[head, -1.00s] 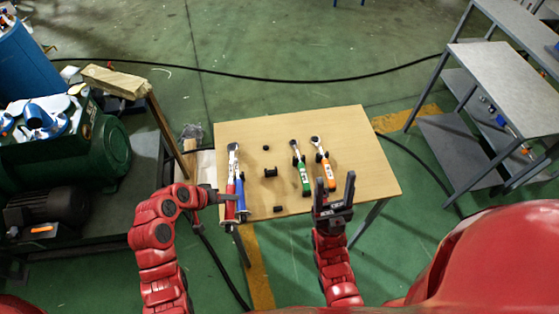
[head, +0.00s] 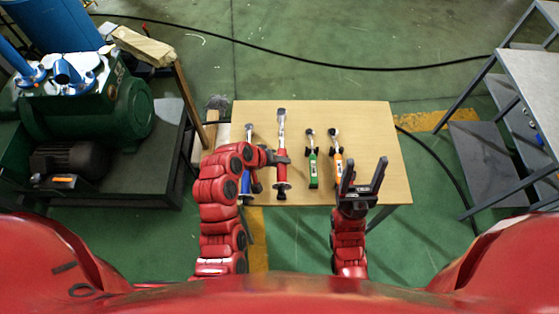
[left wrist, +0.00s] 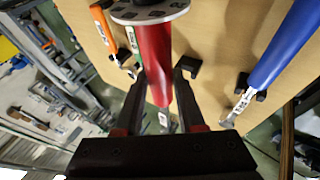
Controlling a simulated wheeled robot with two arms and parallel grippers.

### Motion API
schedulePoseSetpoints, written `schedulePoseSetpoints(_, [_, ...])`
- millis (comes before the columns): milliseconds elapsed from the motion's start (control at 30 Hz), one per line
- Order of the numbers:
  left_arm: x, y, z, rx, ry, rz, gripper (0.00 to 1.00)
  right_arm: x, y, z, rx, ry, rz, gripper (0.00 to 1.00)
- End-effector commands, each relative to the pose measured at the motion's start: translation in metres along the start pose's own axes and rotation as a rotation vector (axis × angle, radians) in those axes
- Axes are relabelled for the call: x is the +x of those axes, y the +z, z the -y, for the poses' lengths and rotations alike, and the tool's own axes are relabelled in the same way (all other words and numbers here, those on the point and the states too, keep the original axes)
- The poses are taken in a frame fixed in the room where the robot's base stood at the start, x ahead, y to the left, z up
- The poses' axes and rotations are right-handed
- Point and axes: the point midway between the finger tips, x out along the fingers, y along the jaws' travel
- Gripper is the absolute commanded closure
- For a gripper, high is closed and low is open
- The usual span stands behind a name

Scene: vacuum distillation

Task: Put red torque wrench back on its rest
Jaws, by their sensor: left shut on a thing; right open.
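The red torque wrench (head: 281,128) points away from me over the table, between the blue wrench (head: 247,165) and the green wrench (head: 313,168). My left gripper (head: 283,157) is shut on its red handle, which also shows between the fingers in the left wrist view (left wrist: 153,50). The wrench lies over the place of the black rest blocks, which it mostly hides in the head view. One black block (left wrist: 188,66) shows beside the finger in the left wrist view. I cannot tell whether wrench and blocks touch. My right gripper (head: 362,173) is open and empty near the table's front right.
The orange wrench (head: 337,166) lies right of the green one on the wooden table (head: 385,130). The table's far part and right side are clear. A green machine (head: 90,110) stands left and a grey shelf (head: 485,165) right.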

Motion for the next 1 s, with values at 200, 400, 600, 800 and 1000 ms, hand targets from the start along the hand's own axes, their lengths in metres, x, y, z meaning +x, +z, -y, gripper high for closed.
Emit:
schedulePoseSetpoints(200, [0.008, 0.002, 0.005, 0.001, 0.002, -0.005, 1.00, -0.009, 0.002, 0.000, 0.000, 0.000, 0.000, 0.40])
schedulePoseSetpoints(400, [0.022, 0.007, 0.014, 0.001, 0.002, -0.005, 1.00, -0.020, 0.003, 0.001, 0.000, 0.000, 0.000, 0.40])
schedulePoseSetpoints(600, [0.038, 0.013, 0.024, 0.000, 0.003, -0.005, 1.00, -0.032, 0.005, 0.002, 0.000, 0.000, 0.000, 0.40])
schedulePoseSetpoints(800, [0.046, 0.016, 0.030, 0.000, 0.003, -0.006, 1.00, -0.039, 0.007, 0.002, 0.000, 0.000, 0.000, 0.40])
schedulePoseSetpoints(1000, [0.047, 0.016, 0.030, 0.001, 0.003, -0.007, 1.00, -0.039, 0.007, 0.002, 0.000, 0.000, 0.000, 0.40])
